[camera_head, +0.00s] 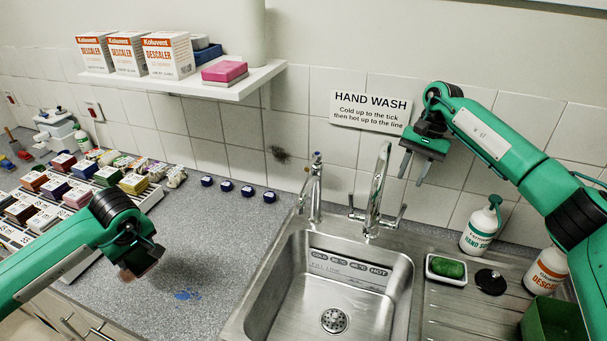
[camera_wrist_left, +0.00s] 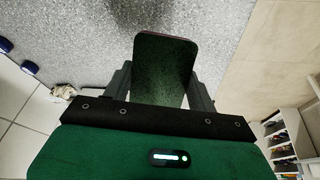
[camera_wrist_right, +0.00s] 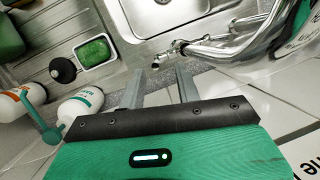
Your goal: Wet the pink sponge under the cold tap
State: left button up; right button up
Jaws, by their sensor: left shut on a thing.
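My left gripper (camera_head: 143,268) is over the worktop left of the sink, shut on a flat pad (camera_wrist_left: 165,70) with a dark green face and a thin reddish edge. Its other face is hidden, so I cannot tell if it is the pink sponge. A pink block (camera_head: 225,71) lies on the wall shelf. My right gripper (camera_head: 414,169) is open and empty, up by the wall right of the taps. A slim tap (camera_head: 316,188) and a larger swan-neck tap (camera_head: 376,195) stand behind the steel sink (camera_head: 290,270); I cannot read which is cold.
A soap dish (camera_head: 430,274) with a green block, a dark round stopper (camera_head: 490,281) and white bottles (camera_head: 480,228) stand right of the sink. Blue-black caps (camera_head: 226,186) line the worktop's back. Racks of coloured boxes (camera_head: 75,195) stand left. The sink bowl is empty.

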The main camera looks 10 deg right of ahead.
pick_arm(q)
notch_tip(320, 180, up, 3)
jog(key=shift+r+p, duration=0.15)
jog(key=shift+p, duration=1.1)
pick_arm(e)
notch_tip(320, 180, up, 7)
jog(key=shift+r, duration=0.1)
